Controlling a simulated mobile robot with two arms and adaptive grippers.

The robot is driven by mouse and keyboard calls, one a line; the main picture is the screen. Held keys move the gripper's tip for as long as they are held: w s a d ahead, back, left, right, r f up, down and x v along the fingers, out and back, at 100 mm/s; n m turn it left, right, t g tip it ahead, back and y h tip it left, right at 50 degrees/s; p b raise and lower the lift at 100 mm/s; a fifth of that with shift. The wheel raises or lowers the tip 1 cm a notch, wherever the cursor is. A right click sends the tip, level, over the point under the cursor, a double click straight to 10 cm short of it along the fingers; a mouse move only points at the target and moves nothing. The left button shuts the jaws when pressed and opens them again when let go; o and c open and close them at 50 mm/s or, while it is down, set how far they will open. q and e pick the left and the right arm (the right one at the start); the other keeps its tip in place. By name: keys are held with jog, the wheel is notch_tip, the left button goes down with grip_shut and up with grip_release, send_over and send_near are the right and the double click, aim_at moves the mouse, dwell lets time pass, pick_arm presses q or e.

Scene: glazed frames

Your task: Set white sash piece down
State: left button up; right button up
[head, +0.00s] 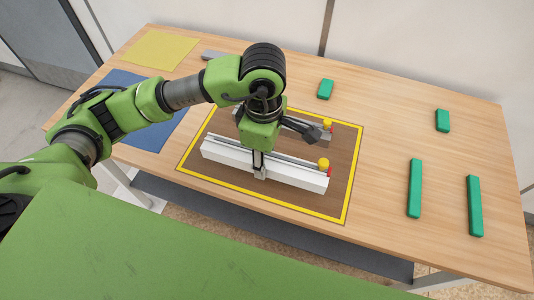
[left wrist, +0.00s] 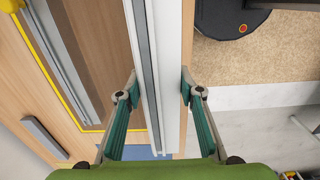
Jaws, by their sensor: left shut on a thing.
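The white sash piece (head: 225,152) is a long white bar with a grey groove along its top. It lies lengthwise over the front part of the brown mat with a yellow border (head: 338,195). My left gripper (head: 260,172) points down and is shut around its middle. In the left wrist view, the fingers (left wrist: 158,92) press on both sides of the white sash piece (left wrist: 172,40). The piece looks raised above the table there, but the gap under it is hidden. My right gripper is not in view.
A similar bar, partly hidden by my arm, lies farther back on the mat. Yellow knobs (head: 323,163) stand near the bars' right ends. Several green blocks (head: 414,188) lie right. A yellow sheet (head: 158,49), blue sheet (head: 152,122) and grey bar (head: 213,54) are left.

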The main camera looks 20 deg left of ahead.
pick_arm(q)
jog(key=w+f, duration=0.2)
jog(key=f, duration=0.1)
jog(key=w+a+f+p, duration=0.1)
jog(key=w+f, duration=0.1)
jog(key=w, duration=0.1)
jog(key=shift+f, duration=0.4)
notch_tip(320, 180, down, 3)
jog(key=shift+w+p, duration=0.15)
jog(key=shift+p, duration=0.2)
jog(key=shift+f, duration=0.25)
jog(key=o, duration=0.7)
jog(key=shift+a+f, duration=0.1)
jog(key=o, duration=0.4)
jog(key=shift+o, duration=0.2)
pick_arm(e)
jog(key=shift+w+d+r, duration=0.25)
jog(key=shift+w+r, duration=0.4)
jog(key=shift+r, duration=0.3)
